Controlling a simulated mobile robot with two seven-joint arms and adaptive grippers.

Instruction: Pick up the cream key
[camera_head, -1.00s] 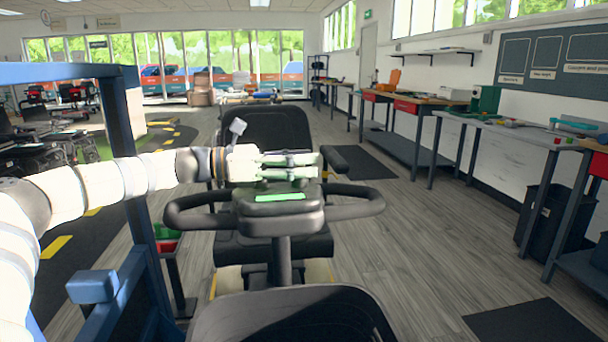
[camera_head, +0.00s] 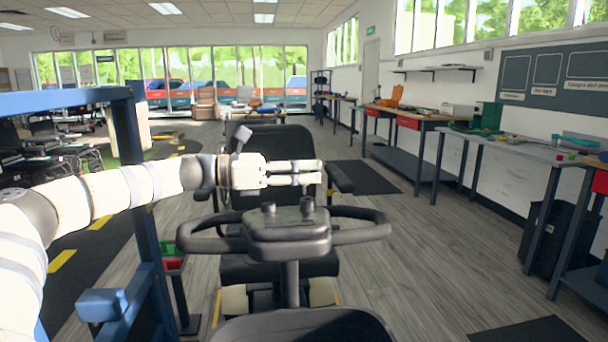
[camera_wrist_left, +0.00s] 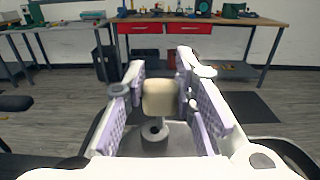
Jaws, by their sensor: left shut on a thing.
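The cream key (camera_wrist_left: 160,98) is a small, blocky cream piece between the two pads of my left gripper in the left wrist view. My left gripper (camera_head: 318,172) is shut on it and reaches in from the left in the head view, above the dark handlebar console (camera_head: 290,232) of a scooter. The key is hard to tell from the pale fingertips in the head view. Dark round knobs (camera_head: 307,205) stand on the console under the gripper. My right gripper is not in view.
A blue frame post (camera_head: 140,190) stands at the left, close to my left arm. The scooter's black seat (camera_head: 275,150) is behind the gripper. Workbenches (camera_head: 510,148) line the right wall.

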